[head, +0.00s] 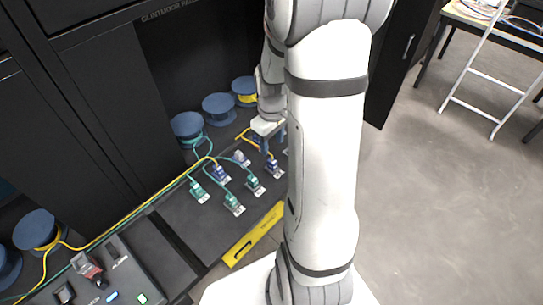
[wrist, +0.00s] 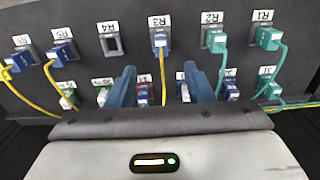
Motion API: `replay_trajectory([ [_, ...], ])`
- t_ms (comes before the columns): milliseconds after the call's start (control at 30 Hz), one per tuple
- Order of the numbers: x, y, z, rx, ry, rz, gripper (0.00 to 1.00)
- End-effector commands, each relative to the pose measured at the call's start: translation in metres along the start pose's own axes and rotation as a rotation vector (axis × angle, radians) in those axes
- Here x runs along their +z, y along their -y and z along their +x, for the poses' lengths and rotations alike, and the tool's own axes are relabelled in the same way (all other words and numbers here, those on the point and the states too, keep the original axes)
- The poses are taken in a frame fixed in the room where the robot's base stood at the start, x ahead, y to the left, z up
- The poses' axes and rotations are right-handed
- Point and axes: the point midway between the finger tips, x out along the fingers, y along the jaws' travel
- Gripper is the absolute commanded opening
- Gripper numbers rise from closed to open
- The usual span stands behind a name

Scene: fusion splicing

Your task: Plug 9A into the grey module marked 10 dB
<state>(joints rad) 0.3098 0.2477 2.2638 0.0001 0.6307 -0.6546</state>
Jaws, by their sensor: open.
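My gripper (head: 268,135) is over the far end of the dark panel in the head view, partly hidden by my arm. In the wrist view its two blue fingers (wrist: 161,88) are spread apart, with nothing held between them. A blue plug (wrist: 160,40) with a yellow cable sits in a socket under a label that looks like R3, beyond the fingers. The cable runs down between the fingers. Small modules show around the fingers, one with a reddish part (wrist: 143,92). I cannot read 9A or 10 dB on any label, so I cannot tell that plug or module apart.
Teal plugs (wrist: 216,40) on teal cables are at the right in the wrist view. Blue plugs (wrist: 65,50) on yellow cables are at the left. One grey socket (wrist: 112,44) looks empty. Blue spools (head: 218,106) stand behind the panel. A yellow level-like bar (head: 252,236) lies in front.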

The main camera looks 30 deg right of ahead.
Motion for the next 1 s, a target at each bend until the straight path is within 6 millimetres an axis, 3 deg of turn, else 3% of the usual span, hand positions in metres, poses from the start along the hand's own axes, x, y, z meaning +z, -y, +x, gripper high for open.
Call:
replay_trajectory([
  [467,0.000,0.001,0.013,0.000,0.000,0.000,0.47],
  [1000,0.000,0.002,0.084,0.000,0.000,-0.001,0.47],
])
